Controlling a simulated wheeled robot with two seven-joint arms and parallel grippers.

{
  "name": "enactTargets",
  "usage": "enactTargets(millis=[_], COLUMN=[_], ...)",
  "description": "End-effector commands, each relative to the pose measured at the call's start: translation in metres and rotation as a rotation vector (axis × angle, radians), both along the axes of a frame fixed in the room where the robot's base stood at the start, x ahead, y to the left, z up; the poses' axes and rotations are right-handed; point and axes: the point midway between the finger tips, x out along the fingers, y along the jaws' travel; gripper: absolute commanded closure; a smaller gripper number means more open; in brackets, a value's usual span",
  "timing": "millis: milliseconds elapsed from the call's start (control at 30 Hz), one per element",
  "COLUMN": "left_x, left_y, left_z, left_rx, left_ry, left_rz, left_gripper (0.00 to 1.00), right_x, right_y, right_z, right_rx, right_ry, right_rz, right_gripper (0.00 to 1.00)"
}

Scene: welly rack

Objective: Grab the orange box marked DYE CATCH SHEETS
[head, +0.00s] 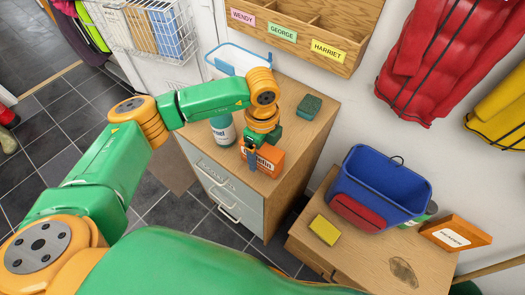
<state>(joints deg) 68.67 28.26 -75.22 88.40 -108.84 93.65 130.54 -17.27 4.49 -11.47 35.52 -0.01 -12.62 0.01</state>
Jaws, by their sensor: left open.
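Two orange boxes are in view. One orange box (270,161) stands on the wooden cabinet top, with dark lettering partly hidden by my left gripper (252,158); the visible end seems to read "atin". The other orange box (462,229) lies tilted at the right end of the low wooden bench, with a white label too small to read. I cannot confirm which one is marked DYE CATCH SHEETS. My left gripper points down, open, right at the front of the box on the cabinet; I cannot tell whether it touches it. My right gripper is out of view.
On the cabinet (295,151) are a teal-capped bottle (222,131), a green sponge (309,106) and a white-blue tub (232,60). A blue bin (382,185) and yellow sponge (325,230) are on the bench (345,262). A wall rack (325,24) hangs above.

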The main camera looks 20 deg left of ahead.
Motion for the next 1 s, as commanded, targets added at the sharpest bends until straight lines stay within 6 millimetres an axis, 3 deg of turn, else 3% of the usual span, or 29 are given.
enactTargets(millis=[33,167,367,467,700,1000], left_x=[-0.002,0.0,0.0,0.0,0.0,0.001], left_y=[0.002,0.001,0.001,0.001,0.001,0.0], left_z=[-0.004,-0.025,-0.028,-0.028,-0.028,-0.025], left_rx=[0.001,-0.001,-0.001,-0.001,-0.001,-0.003], left_ry=[0.005,0.001,-0.001,-0.001,-0.001,-0.002], left_rz=[0.002,0.001,-0.001,-0.001,-0.001,-0.001], left_gripper=[0.15,0.15,0.15,0.37,1.0,1.0], right_x=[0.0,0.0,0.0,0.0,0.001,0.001], right_y=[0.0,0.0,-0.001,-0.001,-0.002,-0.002], right_z=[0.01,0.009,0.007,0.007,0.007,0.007], right_rx=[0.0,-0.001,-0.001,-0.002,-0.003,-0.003], right_ry=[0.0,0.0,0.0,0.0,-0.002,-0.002], right_rz=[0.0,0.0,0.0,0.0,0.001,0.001], right_gripper=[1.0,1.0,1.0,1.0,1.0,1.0])
